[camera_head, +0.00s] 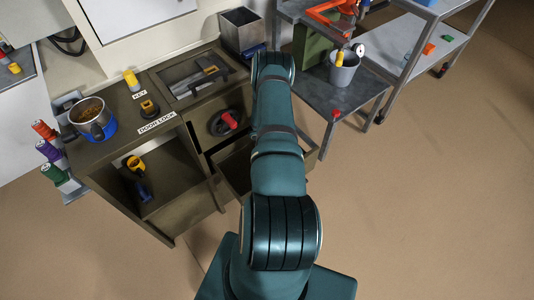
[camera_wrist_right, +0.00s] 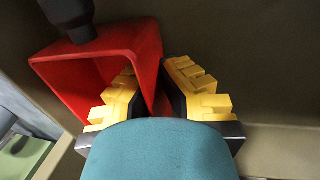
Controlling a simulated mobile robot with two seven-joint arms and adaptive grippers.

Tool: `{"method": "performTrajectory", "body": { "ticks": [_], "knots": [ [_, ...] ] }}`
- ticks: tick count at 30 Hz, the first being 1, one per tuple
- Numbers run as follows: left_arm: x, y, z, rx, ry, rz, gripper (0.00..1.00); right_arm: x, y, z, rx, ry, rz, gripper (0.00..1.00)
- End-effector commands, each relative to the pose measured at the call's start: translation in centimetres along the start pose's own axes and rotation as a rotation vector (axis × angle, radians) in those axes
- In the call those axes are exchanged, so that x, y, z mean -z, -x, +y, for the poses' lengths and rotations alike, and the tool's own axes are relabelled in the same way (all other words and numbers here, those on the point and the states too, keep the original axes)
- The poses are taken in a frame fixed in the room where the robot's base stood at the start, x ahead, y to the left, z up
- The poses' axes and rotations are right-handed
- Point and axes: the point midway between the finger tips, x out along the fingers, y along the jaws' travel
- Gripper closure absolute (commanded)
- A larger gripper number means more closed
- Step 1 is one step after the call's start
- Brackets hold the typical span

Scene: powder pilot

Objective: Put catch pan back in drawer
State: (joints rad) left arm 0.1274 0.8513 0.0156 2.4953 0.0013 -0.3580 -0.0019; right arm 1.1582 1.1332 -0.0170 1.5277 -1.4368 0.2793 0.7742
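I cannot clearly pick out the catch pan in either view. In the head view an open drawer (camera_head: 236,167) shows in the front of the brown cabinet, partly hidden by my teal right arm. The right gripper is hidden behind that arm there. In the right wrist view my right gripper (camera_wrist_right: 156,72) has its yellow-backed fingers apart. One finger is inside a red hollow square piece (camera_wrist_right: 85,52) and the other is outside, with its wall between them. I cannot tell whether they touch it. My left gripper is not in view.
A steel pot (camera_head: 92,118) and a yellow-topped piece (camera_head: 131,79) stand on the cabinet top (camera_head: 118,103). A red handle (camera_head: 230,119) sits on the cabinet front. A grey cart (camera_head: 345,95) with a bucket (camera_head: 343,72) stands right. The floor at right is clear.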

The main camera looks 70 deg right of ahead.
Motion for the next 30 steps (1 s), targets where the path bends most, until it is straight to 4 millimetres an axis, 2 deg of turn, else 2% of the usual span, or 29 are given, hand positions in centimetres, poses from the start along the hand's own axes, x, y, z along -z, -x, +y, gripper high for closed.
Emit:
{"method": "performTrajectory", "body": {
  "ticks": [3, 5, 6, 7, 15, 19, 23, 30],
  "knots": [
    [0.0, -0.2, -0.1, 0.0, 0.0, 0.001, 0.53, 0.0, -0.3, -0.1, -0.001, 0.0, 0.0, 1.0],
    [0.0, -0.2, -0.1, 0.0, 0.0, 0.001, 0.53, 0.0, -0.3, -0.1, 0.0, 0.0, 0.0, 0.81],
    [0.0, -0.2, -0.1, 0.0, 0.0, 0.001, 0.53, 0.0, -0.3, -0.1, 0.0, 0.0, 0.0, 0.67],
    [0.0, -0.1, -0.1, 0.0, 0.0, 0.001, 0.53, 0.0, -0.3, -0.1, 0.0, 0.0, 0.0, 0.66],
    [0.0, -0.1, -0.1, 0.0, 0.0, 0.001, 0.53, 0.0, -0.2, -0.1, 0.0, 0.0, 0.0, 0.66],
    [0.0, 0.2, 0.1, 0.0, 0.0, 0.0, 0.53, 0.1, 0.5, 0.0, 0.0, 0.001, 0.001, 0.66],
    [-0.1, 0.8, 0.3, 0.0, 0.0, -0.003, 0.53, 0.1, 2.5, 0.0, -0.001, 0.001, 0.002, 0.66],
    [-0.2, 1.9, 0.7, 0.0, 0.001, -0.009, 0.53, 0.1, 7.6, 0.1, -0.001, 0.001, 0.003, 0.66]
  ]
}}
